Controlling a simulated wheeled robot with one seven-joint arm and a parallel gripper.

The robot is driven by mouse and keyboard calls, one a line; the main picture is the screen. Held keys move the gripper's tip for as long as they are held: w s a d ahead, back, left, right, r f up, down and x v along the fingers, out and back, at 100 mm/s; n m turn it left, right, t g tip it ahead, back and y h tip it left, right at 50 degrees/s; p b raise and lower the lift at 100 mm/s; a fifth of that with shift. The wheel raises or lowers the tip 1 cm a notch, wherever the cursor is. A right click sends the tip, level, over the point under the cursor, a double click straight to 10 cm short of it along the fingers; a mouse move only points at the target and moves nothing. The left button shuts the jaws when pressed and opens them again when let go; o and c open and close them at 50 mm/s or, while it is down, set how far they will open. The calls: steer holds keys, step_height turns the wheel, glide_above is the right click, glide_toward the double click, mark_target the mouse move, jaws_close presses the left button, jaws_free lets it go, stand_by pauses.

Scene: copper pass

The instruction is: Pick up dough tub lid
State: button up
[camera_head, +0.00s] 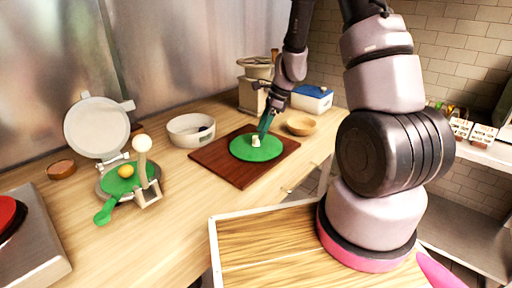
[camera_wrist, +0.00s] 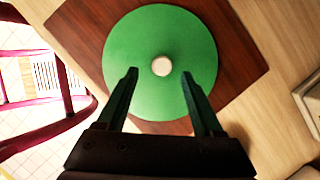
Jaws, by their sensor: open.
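The dough tub lid looks to be the round green disc (camera_head: 243,147) with a pale knob (camera_head: 256,142) at its middle. It lies flat on a dark red-brown board (camera_head: 215,157) on the counter. In the wrist view the lid (camera_wrist: 140,35) fills the upper middle, with its knob (camera_wrist: 161,66) just beyond my fingertips. My gripper (camera_head: 262,132) is over the lid in the head view. In the wrist view my gripper (camera_wrist: 161,78) is open, its two green fingers on either side below the knob, with nothing between them. Whether the fingers touch the lid cannot be told.
A white bowl (camera_head: 191,130) stands left of the board, a wooden bowl (camera_head: 300,123) to its right. A blue-and-white box (camera_head: 313,99) stands behind. A press with a round pale lid (camera_head: 97,127) stands at left. The counter front is clear.

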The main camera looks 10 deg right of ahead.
mark_target(256, 142)
steer(key=x, duration=0.3)
steer(key=shift+w+a+f, duration=0.15)
steer(key=shift+a+f, duration=0.05)
steer(key=shift+f, duration=0.1)
jaws_close()
steer(key=shift+r, duration=0.1)
